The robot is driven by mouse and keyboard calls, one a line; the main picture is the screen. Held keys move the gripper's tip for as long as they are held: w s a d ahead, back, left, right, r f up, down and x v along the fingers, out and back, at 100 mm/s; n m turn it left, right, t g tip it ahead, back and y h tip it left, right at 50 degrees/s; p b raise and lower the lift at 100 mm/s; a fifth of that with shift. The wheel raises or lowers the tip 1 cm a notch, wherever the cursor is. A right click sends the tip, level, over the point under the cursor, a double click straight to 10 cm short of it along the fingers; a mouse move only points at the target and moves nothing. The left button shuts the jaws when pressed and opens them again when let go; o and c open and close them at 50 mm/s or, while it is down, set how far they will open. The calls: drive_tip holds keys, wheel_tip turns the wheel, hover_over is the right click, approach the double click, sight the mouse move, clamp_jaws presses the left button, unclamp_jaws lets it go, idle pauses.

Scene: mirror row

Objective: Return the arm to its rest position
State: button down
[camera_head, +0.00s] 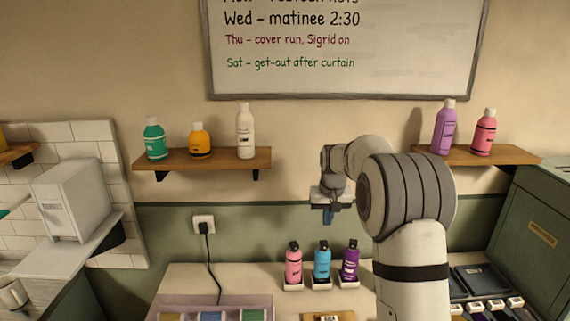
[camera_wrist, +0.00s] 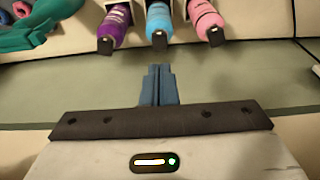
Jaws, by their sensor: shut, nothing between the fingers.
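My gripper (camera_head: 328,216) hangs at the end of my arm in the head view, above the counter and in front of the green lower wall. In the wrist view its two blue fingers (camera_wrist: 158,85) are pressed together with nothing between them. Three bottles stand upright in small white holders below it: a pink bottle (camera_head: 293,265), a blue bottle (camera_head: 322,262) and a purple bottle (camera_head: 350,263). The gripper is apart from them. In the wrist view the purple (camera_wrist: 114,25), blue (camera_wrist: 159,22) and pink (camera_wrist: 205,20) bottles show upside down.
A left shelf (camera_head: 205,161) holds green, orange and white bottles; a right shelf (camera_head: 480,155) holds purple and pink ones. A whiteboard (camera_head: 345,45) hangs above. A black cord runs from a wall socket (camera_head: 204,224) to the counter (camera_head: 180,281). A green cabinet (camera_head: 540,230) stands right.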

drive_tip(key=s+r+b, duration=0.1)
drive_tip(key=s+r, duration=0.2)
drive_tip(key=s, duration=0.8)
drive_tip(key=s+r+b, duration=0.1)
drive_tip(key=s+r, duration=0.2)
drive_tip(key=s, duration=0.7)
drive_tip(key=s+f, duration=0.2)
drive_tip(key=s, duration=0.7)
drive_tip(key=s+f+t+b, duration=0.1)
drive_tip(key=s+f, duration=0.2)
drive_tip(key=s, duration=0.6)
drive_tip(key=shift+s+a, duration=0.15)
